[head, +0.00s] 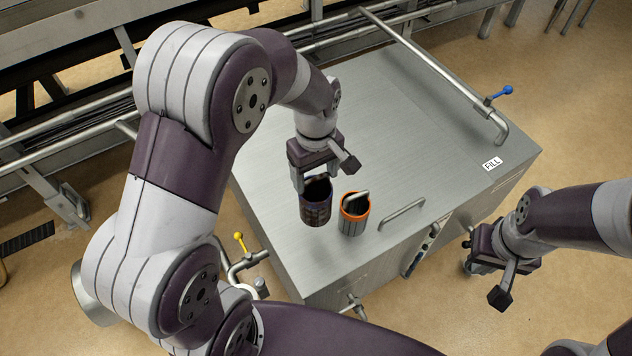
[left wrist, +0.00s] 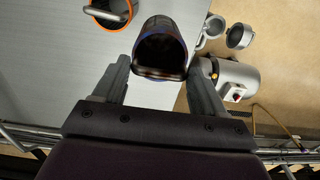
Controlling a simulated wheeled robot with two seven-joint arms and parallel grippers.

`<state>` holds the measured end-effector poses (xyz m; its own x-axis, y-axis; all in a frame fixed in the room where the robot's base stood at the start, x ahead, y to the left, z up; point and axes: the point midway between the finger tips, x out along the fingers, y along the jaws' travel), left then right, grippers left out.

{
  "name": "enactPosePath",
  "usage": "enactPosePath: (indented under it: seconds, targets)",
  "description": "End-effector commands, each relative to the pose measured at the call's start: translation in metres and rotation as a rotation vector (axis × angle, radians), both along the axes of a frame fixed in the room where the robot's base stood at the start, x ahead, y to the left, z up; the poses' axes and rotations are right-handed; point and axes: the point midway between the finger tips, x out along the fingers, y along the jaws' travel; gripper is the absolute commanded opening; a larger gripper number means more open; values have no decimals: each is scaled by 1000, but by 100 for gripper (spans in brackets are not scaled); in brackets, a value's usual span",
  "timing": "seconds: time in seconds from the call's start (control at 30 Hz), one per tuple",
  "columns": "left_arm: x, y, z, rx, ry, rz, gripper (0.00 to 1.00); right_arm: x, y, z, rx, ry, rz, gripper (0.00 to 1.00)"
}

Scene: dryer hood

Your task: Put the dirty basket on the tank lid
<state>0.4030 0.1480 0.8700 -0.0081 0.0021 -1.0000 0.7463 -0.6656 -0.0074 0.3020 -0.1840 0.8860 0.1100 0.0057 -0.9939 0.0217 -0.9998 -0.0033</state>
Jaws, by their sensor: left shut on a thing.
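The dirty basket (head: 316,208) is a dark, stained cylinder with an open top and a blue-tinged rim. It is over or on the metal tank lid (head: 370,110), near its front-left edge; I cannot tell whether its base touches the lid. My left gripper (head: 314,182) is directly above it, shut on it at the top. In the left wrist view, the basket (left wrist: 160,38) and its handle bar (left wrist: 160,73) sit between my two fingers (left wrist: 160,85). My right gripper (head: 482,262) hangs beyond the tank's right side, away from the basket; its fingers are mostly hidden.
An orange-rimmed grey basket (head: 354,218) stands on the lid close to the right of the dirty one. Pipes with a blue valve handle (head: 502,92) and a yellow one (head: 240,240) flank the tank. The lid's back is clear.

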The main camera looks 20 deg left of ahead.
Motion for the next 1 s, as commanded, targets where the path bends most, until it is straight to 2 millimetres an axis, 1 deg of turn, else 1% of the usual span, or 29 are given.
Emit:
enactPosePath:
  seconds: [0.1, 0.2, 0.3, 0.4, 0.47, 0.57, 0.63, 0.7, 1.0]
  targets:
    - [18, 31, -23, 1, 4, 9, 18, 0, 0, -3, 0, 0, 0, 0]
    - [34, 55, -40, 0, 3, 7, 18, 0, 0, -4, 0, 0, 0, 0]
    - [45, 72, -52, 0, 1, 4, 18, 0, 0, -5, 0, 0, 0, 0]
    - [51, 81, -58, 0, 0, 2, 18, 0, 0, -5, 0, 0, 0, 0]
    - [52, 83, -62, 1, 1, 1, 18, 0, 0, -6, 0, 0, 0, 0]
    - [52, 83, -77, 0, 3, 0, 18, 0, 0, -8, 0, 0, 0, 0]
    - [51, 83, -91, 0, 4, 0, 18, 0, 0, -9, 0, 0, 0, 0]
    - [52, 83, -99, 1, 1, 0, 18, 0, 0, -9, 0, 0, 0, 0]
    - [52, 83, -102, 0, 0, 0, 18, 0, 0, -10, 0, 0, 0, 0]
